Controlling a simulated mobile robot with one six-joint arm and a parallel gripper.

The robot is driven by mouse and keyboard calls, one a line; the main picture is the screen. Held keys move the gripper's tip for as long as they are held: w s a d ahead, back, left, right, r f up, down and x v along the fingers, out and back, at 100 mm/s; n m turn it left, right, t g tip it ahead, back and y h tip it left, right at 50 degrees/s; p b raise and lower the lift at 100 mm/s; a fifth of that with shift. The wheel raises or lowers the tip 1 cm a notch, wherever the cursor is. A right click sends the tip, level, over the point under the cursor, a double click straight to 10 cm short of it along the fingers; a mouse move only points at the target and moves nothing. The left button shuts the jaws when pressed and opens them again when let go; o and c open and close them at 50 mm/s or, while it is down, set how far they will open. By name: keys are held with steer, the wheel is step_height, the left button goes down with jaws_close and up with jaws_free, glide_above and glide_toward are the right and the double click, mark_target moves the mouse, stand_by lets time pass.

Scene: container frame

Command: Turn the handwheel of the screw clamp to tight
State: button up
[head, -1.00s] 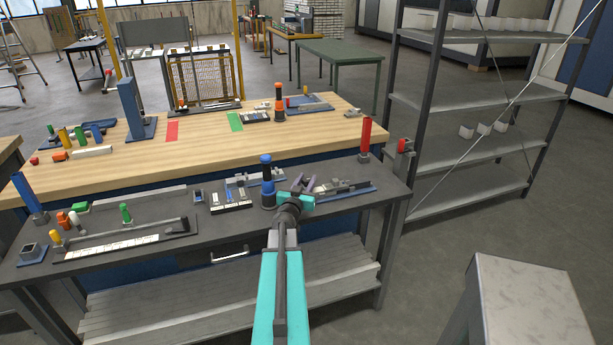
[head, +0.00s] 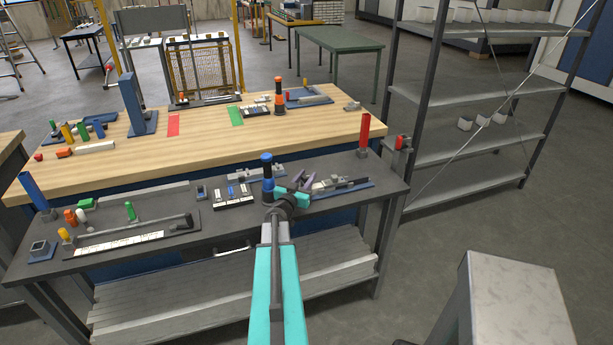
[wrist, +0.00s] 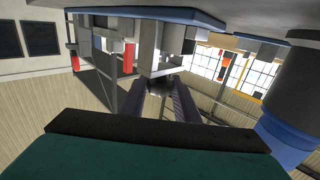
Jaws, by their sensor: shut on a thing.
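The screw clamp (head: 334,184) stands on a blue base plate at the right of the dark workbench. In the wrist view its grey blocks (wrist: 176,38) hang under the blue plate, as the picture is upside down. My gripper (head: 303,180) has dark purple fingers and is at the clamp's left end. In the wrist view my gripper (wrist: 163,84) has its fingertips close together on a small dark part at the near end of the clamp, which I take for the handwheel. The fingers cover most of it, so its rim and angle cannot be told.
A blue-and-black cylinder (head: 267,180) stands just left of my gripper. A red cylinder (head: 364,134) stands at the bench's back right corner. A tray with small bars (head: 233,196) lies to the left. A wooden-topped bench (head: 210,145) is behind.

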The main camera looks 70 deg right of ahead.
steer(key=shift+w+r, duration=0.1)
steer(key=o, duration=1)
steer(key=shift+o, duration=0.2)
steer(key=shift+a, duration=0.15)
steer(key=shift+w+a+b, duration=0.2)
steer(key=shift+a+b, duration=1.3)
steer(key=shift+a, duration=3.85)
steer(key=shift+w+a+p, duration=0.1)
steer(key=shift+a+p, duration=0.55)
steer(key=shift+a, duration=0.75)
